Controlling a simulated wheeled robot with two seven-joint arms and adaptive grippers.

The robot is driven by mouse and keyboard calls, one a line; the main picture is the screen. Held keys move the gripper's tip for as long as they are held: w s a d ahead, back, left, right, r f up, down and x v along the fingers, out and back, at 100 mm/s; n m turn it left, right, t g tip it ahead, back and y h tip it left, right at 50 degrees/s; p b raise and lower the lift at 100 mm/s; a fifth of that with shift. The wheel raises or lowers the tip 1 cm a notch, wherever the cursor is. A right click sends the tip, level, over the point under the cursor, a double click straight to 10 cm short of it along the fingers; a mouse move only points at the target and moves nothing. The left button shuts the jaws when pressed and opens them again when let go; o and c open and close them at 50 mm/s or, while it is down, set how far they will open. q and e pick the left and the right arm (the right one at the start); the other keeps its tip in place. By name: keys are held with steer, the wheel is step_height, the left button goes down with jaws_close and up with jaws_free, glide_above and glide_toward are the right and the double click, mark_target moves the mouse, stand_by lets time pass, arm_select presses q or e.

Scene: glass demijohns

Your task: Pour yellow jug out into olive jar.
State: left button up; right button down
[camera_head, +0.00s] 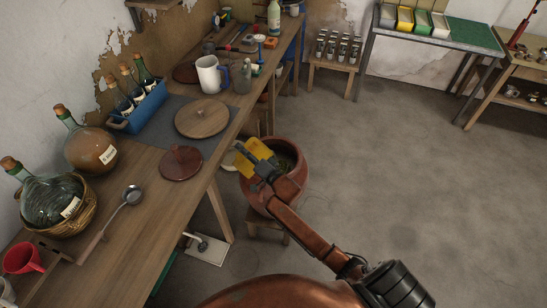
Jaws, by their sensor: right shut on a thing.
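A yellow jug (259,149) is held at the left part of the mouth of a round terracotta jar, the olive jar (301,164). The olive jar stands on a low wooden stool beside the table, and some dark green shows inside it. My right gripper (250,158) is shut on the yellow jug, with dark fingers across it. The gripper and wrist hide part of the jug and the jar's near rim. I cannot tell the jug's exact tilt or see any liquid leaving it. My left gripper is not in view.
The wooden table (140,262) runs along the left, close to the jug. It holds a wicker-based demijohn (45,203), an amber demijohn (90,150), a ladle (118,208), a round wooden lid (202,118) and a white pitcher (208,76). The floor (400,180) to the right is clear.

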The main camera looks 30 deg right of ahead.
steer(key=shift+w+d+f+m+b, duration=0.15)
steer(key=shift+d+f+m+b, duration=0.1)
steer(key=shift+d+m+b, duration=0.3)
stand_by(0.7)
